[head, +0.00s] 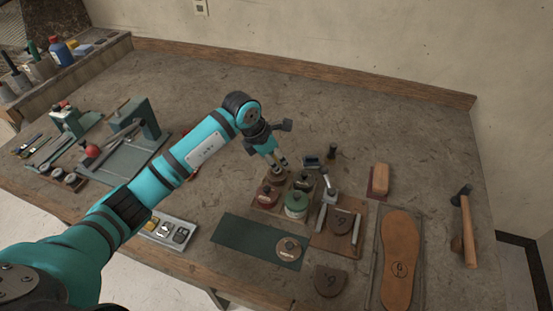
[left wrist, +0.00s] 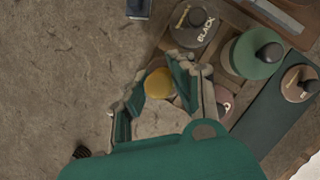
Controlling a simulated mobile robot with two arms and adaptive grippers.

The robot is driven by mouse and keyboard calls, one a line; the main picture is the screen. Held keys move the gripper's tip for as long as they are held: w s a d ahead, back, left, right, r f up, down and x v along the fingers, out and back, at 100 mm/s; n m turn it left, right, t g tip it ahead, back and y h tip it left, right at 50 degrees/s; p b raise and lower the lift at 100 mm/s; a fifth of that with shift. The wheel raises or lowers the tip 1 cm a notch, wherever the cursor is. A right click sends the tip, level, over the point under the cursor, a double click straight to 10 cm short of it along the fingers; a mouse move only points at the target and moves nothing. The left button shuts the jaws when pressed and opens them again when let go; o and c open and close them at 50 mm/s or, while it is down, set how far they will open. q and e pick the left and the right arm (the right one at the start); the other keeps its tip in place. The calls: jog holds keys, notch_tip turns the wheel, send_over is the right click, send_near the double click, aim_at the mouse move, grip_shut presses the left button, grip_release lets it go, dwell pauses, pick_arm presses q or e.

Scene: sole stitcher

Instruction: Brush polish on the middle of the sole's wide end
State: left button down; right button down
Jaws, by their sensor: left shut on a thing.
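A tan-brown sole (head: 402,238) lies in a shallow tray at the right of the head view, its broader end toward the back. A small dark ring mark shows on its nearer half. My left gripper (head: 279,164) is at the back left of the polish pots, far to the left of the sole. It points down and is shut on a small yellow-topped knob, which shows between the fingers in the left wrist view (left wrist: 158,83). What lies under the knob is mostly hidden. My right gripper is not in view.
Beside my gripper, a wooden rack holds a red pot (head: 268,195), a green pot (head: 296,203) and a black-labelled pot (left wrist: 195,27). A green mat (head: 240,235) lies in front. A board with tools (head: 335,232) lies between rack and sole. A hammer (head: 467,220) lies right.

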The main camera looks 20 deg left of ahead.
pick_arm(q)
jog(key=shift+s+f, duration=0.15)
jog(key=shift+f, duration=0.05)
jog(key=shift+r+p, duration=1.8)
jog(key=shift+r, duration=1.8)
